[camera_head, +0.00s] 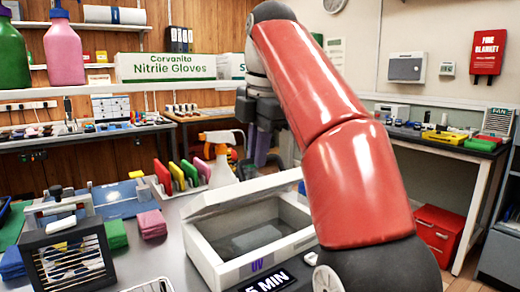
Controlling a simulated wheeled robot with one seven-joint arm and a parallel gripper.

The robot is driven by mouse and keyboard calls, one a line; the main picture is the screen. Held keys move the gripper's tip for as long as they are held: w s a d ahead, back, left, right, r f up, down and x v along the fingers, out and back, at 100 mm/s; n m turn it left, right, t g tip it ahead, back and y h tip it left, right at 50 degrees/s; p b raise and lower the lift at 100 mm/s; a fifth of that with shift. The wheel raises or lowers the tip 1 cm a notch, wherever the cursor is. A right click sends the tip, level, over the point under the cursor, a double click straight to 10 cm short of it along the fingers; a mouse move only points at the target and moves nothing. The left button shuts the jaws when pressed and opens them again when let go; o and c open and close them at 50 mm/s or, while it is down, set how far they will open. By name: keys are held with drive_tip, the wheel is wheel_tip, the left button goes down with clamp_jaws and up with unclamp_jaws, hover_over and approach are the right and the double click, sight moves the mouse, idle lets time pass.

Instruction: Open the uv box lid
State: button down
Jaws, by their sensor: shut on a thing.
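The uv box (212,258) is a white open-topped case with a purple UV mark on its front wall, standing on the grey bench in the lower middle. Its grey inside floor shows. The white uv box lid (235,194) is raised and tilted up along the box's far side. My gripper (262,160) is dark and points down at the lid's upper edge, shut on the lid. The exact contact is small and partly hidden. My red arm covers the right end of the box and lid.
A white spray bottle (222,158) and a rack of coloured slabs (178,178) stand behind and left of the box. A black slotted rack (70,260) stands at the front left. A display reading 5 MIN (268,284) sits before the box.

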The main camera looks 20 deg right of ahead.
drive_tip(key=c, duration=1.9)
unclamp_jaws()
drive_tip(key=shift+w+a+f, duration=0.1)
drive_tip(key=shift+w+f, duration=0.15)
drive_tip(key=shift+f, duration=0.1)
drive_tip(key=shift+o, duration=1.1)
drive_tip(key=shift+w+a+f, duration=0.1)
drive_tip(key=shift+w+a, duration=0.05)
drive_tip(key=shift+w, duration=0.1)
drive_tip(key=shift+o, duration=1)
drive_tip(key=shift+s, duration=0.15)
drive_tip(key=shift+r, duration=0.2)
drive_tip(key=shift+s, duration=0.15)
